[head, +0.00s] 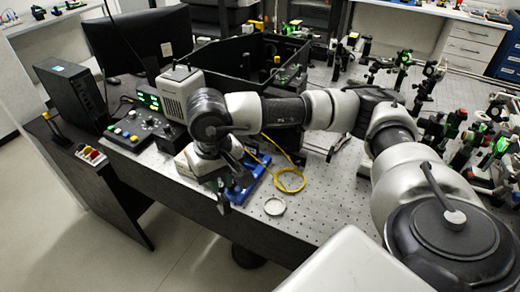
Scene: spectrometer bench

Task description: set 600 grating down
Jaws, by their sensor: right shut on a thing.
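My right arm reaches in from the right, across the bench. My right gripper (226,184) points down near the bench's front left edge, beside a blue holder (242,191). It is shut on a small dark piece (223,200), which I take as the 600 grating. The fingers and the blur hide most of this piece, and its label cannot be read. I cannot tell whether it touches the blue holder or the bench top. My left gripper is not in view.
A white box instrument (180,92) and a control box with green digits (148,100) stand left of the gripper. A yellow cable (290,182) and small round dish (274,206) lie on the perforated bench (325,205). Optics mounts (402,62) crowd the right. The bench around the dish is clear.

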